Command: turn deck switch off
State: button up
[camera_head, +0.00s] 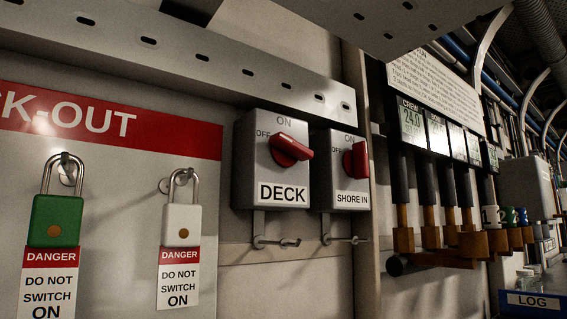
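The DECK switch (243,171) is a grey box on the wall, near the middle of the head view. Its red handle (290,150) juts out from the front and slants from upper left to lower right. ON is printed above the handle and OFF at its upper left. I cannot tell for sure which label the handle marks. A metal hasp with a pin (275,242) hangs below the box. My gripper is not in view.
The SHORE IN switch (351,185), with a similar red handle, is close on the right. Green (57,220) and white (181,225) padlocks with danger tags hang on the lock-out board at left. A perforated metal rail (200,58) runs above. Gauges and mugs are farther right.

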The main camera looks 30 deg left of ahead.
aim_at(286, 151)
jog(key=k+l+u, duration=0.15)
jog(key=u, duration=0.35)
jog(key=k+l+u, duration=0.2)
jog(key=u, duration=0.3)
jog(key=k+u, duration=0.2)
jog(key=u, duration=0.25)
